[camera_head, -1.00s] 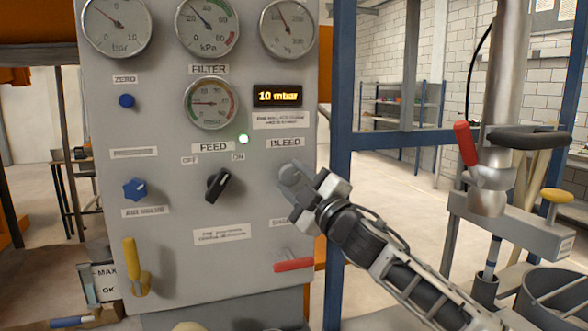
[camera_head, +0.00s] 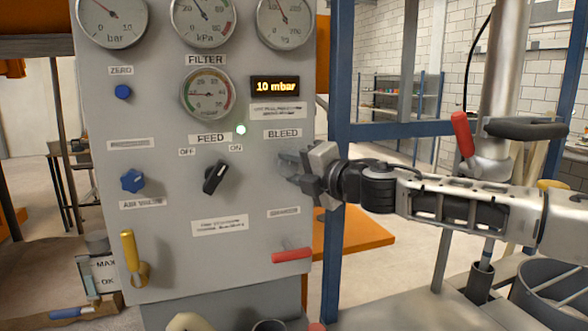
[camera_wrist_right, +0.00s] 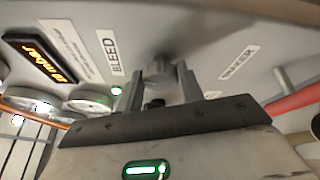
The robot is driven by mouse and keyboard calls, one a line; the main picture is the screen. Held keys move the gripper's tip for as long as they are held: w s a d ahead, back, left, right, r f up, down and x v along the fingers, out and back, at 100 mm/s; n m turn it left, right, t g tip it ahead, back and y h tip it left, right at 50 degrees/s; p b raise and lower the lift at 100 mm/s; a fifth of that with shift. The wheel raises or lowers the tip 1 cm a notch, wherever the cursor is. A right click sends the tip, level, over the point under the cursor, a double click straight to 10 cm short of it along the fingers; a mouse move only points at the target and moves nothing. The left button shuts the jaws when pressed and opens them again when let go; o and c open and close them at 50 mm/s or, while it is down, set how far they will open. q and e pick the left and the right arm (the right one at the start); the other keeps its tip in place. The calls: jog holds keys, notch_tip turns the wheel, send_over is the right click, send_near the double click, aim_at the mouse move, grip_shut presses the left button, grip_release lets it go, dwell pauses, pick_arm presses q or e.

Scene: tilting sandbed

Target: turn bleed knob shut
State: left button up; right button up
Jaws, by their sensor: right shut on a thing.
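The bleed knob (camera_wrist_right: 160,72) is a small grey knob on the grey panel (camera_head: 165,270), beside the BLEED label (camera_wrist_right: 111,50). My right gripper (camera_head: 289,165) reaches the panel from the right, just below that label. In the right wrist view its two fingers stand on either side of the knob and are shut on it. In the head view the fingers and gripper body hide most of the knob. The display (camera_head: 275,87) reads 10 mbar. My left gripper is not in view.
A black FEED switch (camera_head: 215,177) sits left of my right gripper. A red lever (camera_head: 291,256) sticks out below it. A blue post (camera_head: 338,200) stands right of the panel, behind my right arm. A metal stand with a red handle (camera_head: 462,137) is farther right.

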jog(key=shift+r+n+g, duration=0.1)
jog(key=shift+n+g, duration=0.2)
jog(key=shift+n, duration=0.5)
jog(key=shift+h, duration=0.4)
jog(key=o, duration=1)
jog(key=shift+s, duration=0.1)
jog(key=b+v, duration=0.1)
jog(key=v, duration=1)
jog(key=shift+s+d, duration=0.3)
jog(key=shift+d, duration=0.05)
